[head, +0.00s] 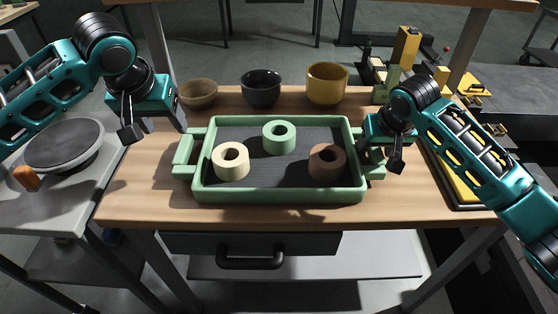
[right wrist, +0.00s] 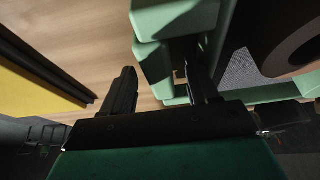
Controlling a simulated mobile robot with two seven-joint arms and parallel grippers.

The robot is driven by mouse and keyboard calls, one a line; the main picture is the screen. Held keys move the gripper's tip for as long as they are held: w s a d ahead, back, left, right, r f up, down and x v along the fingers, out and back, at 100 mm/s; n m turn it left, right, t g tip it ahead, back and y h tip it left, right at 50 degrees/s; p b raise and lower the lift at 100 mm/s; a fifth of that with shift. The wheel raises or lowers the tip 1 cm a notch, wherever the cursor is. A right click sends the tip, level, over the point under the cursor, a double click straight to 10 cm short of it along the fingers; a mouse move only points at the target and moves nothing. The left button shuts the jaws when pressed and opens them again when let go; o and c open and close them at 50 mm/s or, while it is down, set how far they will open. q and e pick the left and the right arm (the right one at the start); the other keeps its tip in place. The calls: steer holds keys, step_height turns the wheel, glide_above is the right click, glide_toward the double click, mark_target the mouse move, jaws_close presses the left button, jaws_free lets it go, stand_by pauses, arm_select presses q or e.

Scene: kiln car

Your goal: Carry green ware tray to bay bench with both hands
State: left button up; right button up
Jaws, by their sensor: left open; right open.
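The green ware tray (head: 280,196) sits flat on the wooden bench top. It has a dark ribbed liner and a handle at each end. Inside stand three rings: cream (head: 231,168), green (head: 279,143) and brown (head: 327,167). My left gripper (head: 155,124) is open and empty, above and left of the left handle (head: 183,155), apart from it. My right gripper (head: 384,156) is open at the right handle, which it partly hides. In the right wrist view the handle (right wrist: 151,62) lies between the open fingers of this gripper (right wrist: 163,85); contact cannot be told.
Behind the tray stand a tan bowl (head: 198,94), a dark bowl (head: 261,89) and a yellow pot (head: 327,84). A grey table with a round wheel (head: 64,146) is at left. Yellow and black equipment (head: 405,50) stands at right. The bench front is clear.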

steer(key=shift+r, duration=0.15)
steer(key=shift+s+r, duration=0.15)
steer(key=shift+r, duration=0.2)
arm_select(q)
steer(key=shift+s+r, duration=0.1)
steer(key=shift+r, duration=0.15)
arm_select(e)
steer(key=v, duration=1.1)
steer(key=shift+s, duration=0.1)
